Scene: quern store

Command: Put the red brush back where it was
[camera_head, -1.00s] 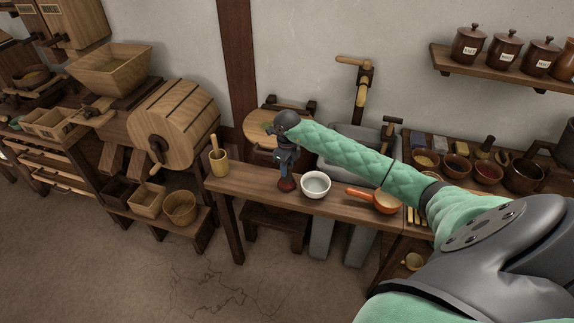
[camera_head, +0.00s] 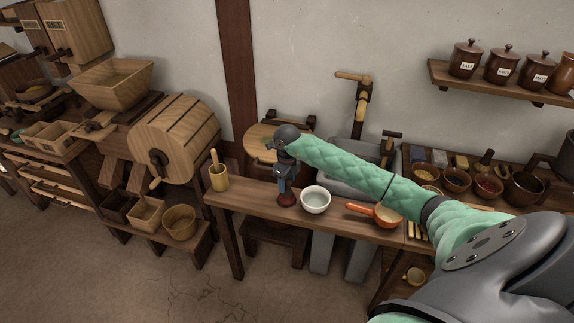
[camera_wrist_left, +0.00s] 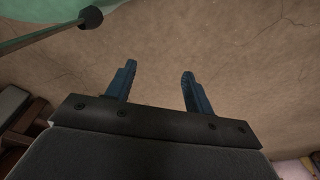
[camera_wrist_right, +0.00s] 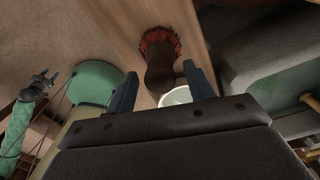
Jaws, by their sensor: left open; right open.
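The red brush (camera_head: 286,199) is bristles down at the bench top, left of the white bowl (camera_head: 315,200). In the right wrist view its red bristles (camera_wrist_right: 160,42) and dark brown handle (camera_wrist_right: 160,78) show. My right gripper (camera_head: 286,186) points down over the brush. Its fingers (camera_wrist_right: 158,88) are open, one on each side of the handle; contact with the handle cannot be told. My left gripper (camera_wrist_left: 158,75) is open and empty above the bare floor in the left wrist view, and is outside the head view.
The narrow wooden bench (camera_head: 247,194) also carries a wooden mortar with pestle (camera_head: 218,176) at its left end and an orange pan (camera_head: 387,216) to the right. Several small bowls (camera_head: 456,180) stand further right. A wooden drum machine (camera_head: 175,140) is at left.

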